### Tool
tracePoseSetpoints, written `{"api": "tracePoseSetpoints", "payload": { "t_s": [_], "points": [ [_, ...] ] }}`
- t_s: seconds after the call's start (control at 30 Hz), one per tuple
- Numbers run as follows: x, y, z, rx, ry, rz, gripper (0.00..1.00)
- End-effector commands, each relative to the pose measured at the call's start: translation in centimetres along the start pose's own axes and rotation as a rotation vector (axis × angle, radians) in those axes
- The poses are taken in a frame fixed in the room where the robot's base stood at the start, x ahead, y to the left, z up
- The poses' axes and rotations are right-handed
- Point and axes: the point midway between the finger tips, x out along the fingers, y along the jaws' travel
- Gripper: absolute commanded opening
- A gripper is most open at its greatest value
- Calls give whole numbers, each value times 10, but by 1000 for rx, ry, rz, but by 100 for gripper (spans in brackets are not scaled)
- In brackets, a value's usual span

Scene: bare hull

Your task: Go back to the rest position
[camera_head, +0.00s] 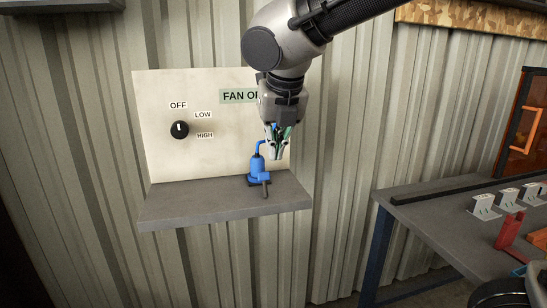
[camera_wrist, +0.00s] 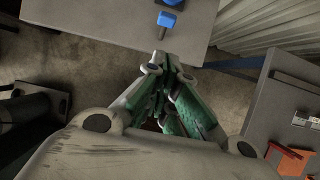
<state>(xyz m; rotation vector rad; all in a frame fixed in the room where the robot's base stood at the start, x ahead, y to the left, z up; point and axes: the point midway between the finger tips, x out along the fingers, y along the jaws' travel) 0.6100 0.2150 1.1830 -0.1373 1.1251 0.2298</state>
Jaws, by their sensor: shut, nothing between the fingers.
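My gripper (camera_head: 275,153) hangs fingers down in front of the wall panel, shut and empty. In the head view its tips overlap the top right of a blue device (camera_head: 258,178) with a spout-like bent tube and a grey handle, which stands on a grey shelf (camera_head: 222,208). In the wrist view the closed fingers (camera_wrist: 160,72) show in the middle. The blue device (camera_wrist: 171,20) is beyond them near the top edge, apart from the fingertips, on the shelf (camera_wrist: 100,22).
A cream panel (camera_head: 165,98) carries a black knob (camera_head: 180,129) labelled OFF, LOW and HIGH, and a partly hidden FAN sign (camera_head: 237,96). A workbench (camera_head: 435,222) stands at right with grey brackets (camera_head: 485,206) and a red part (camera_head: 510,230). An orange-framed door (camera_head: 524,125) is beyond.

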Motion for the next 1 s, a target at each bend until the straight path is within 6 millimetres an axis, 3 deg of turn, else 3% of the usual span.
{"api": "tracePoseSetpoints", "payload": {
  "t_s": [0.17,0.37,0.47,0.57,0.7,0.8,0.87,0.9,1.0],
  "points": [
    [-2,0,-2,258,8,-2,0],
    [14,-19,-46,963,95,-66,0],
    [16,-57,-70,1411,119,-124,0],
    [12,-112,-97,1917,118,-194,0],
    [0,-199,-152,2651,74,-275,0],
    [-11,-242,-189,2990,28,-275,0],
    [-17,-262,-207,3104,0,-250,0],
    [-22,-273,-217,-3105,24,223,0],
    [-34,-295,-232,-3000,86,150,0]
  ]
}}
